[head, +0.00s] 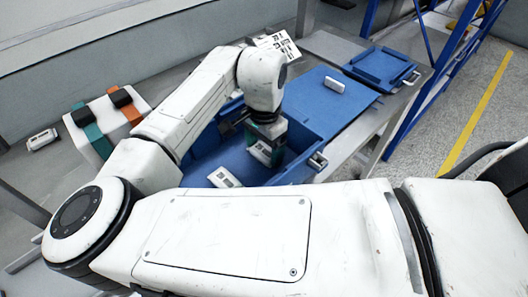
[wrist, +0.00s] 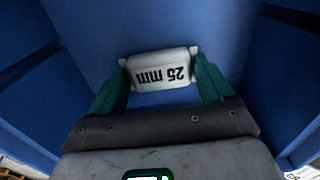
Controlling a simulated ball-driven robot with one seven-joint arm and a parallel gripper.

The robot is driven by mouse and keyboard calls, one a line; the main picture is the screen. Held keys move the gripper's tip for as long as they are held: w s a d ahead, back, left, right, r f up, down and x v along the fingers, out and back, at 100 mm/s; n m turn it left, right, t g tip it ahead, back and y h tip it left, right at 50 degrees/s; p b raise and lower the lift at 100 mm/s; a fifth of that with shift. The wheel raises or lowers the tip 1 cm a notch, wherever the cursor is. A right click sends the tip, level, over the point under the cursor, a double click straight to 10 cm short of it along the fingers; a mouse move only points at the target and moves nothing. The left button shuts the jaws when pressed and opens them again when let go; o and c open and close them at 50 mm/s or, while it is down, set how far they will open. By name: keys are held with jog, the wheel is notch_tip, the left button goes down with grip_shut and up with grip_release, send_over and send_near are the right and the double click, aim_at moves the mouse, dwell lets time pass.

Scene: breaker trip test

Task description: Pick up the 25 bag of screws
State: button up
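The white bag of screws marked "25 mm" (wrist: 161,71) sits between the two green fingers of my gripper (wrist: 160,80) in the wrist view, its label upside down. The fingers meet both ends of the bag, with no gap showing. In the head view my gripper (head: 266,141) points down inside the blue bin (head: 205,168), and the bag (head: 261,153) shows at its fingertips. I cannot tell whether the bag is clear of the bin floor. A second white bag (head: 224,178) lies in the bin, left of my gripper; its label is unreadable.
A white pack (head: 334,85) lies on the blue surface behind the bin. A blue tray (head: 380,67) sits at the table's far end. A black-and-white marker card (head: 280,45) stands at the back. Blue rack posts (head: 420,100) rise to the right. Bin walls surround my gripper.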

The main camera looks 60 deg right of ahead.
jog(key=c, duration=0.7)
jog(key=shift+r, duration=0.1)
